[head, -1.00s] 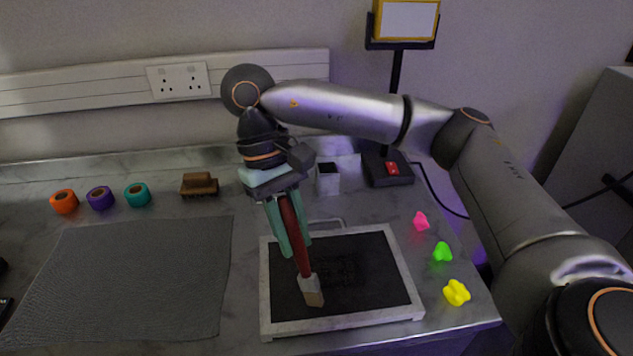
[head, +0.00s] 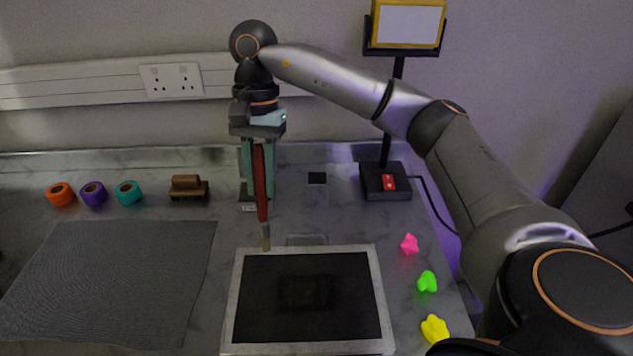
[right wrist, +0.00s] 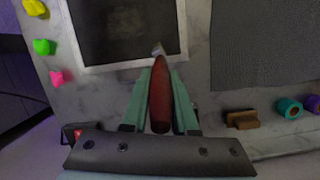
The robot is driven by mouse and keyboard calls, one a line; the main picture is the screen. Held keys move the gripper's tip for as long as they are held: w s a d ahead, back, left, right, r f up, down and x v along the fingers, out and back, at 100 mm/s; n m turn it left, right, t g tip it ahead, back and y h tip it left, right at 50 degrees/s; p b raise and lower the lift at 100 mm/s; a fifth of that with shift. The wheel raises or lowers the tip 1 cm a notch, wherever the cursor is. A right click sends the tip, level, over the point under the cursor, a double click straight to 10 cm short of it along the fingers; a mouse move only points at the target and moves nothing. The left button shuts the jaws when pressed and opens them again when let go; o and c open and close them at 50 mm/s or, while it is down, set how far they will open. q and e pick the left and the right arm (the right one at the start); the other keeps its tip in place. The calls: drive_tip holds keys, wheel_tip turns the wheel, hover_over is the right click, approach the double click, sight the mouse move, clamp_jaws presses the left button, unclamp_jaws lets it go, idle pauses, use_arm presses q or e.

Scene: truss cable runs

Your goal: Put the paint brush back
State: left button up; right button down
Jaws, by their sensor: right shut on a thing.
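The paint brush (head: 260,185) has a red handle and a pale tip that points down. My right gripper (head: 258,192) is shut on its handle and holds it nearly upright, with the tip just behind the framed black panel. In the right wrist view the red handle (right wrist: 160,100) lies between the green fingers. A small grey square holder (head: 317,194) with a dark open top stands to the right of the brush. My left gripper is not in view.
The black panel's pale frame (head: 376,300) lies at the front. A grey mat (head: 110,280), several tape rolls (head: 93,194) and a wooden brush-like block (head: 188,187) are on the left. Pink, green and yellow pieces (head: 427,282) lie right. A lamp base (head: 386,182) stands behind.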

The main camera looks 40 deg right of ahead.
drive_tip(key=w+d+r+m+t+h+p, duration=0.1)
drive_tip(key=w+d+r+m, duration=0.15)
drive_tip(key=d+m, duration=0.75)
drive_tip(key=w+d+r+m+t+h+p, duration=0.15)
drive_tip(key=w+d+m, duration=0.25)
drive_tip(key=d+m, duration=0.65)
wheel_tip(320, 180, down, 10)
drive_tip(key=a+m+p, duration=0.1)
drive_tip(key=m, duration=0.1)
drive_tip(key=shift+s+a+f+g, duration=0.15)
drive_tip(key=shift+a+f+g, duration=0.1)
drive_tip(key=shift+a+g, duration=0.15)
drive_tip(key=shift+y, duration=0.25)
drive_tip(key=shift+f, duration=0.15)
drive_tip(key=c, duration=0.7)
unclamp_jaws()
wheel_tip(320, 180, up, 12)
drive_tip(key=shift+r, duration=0.15)
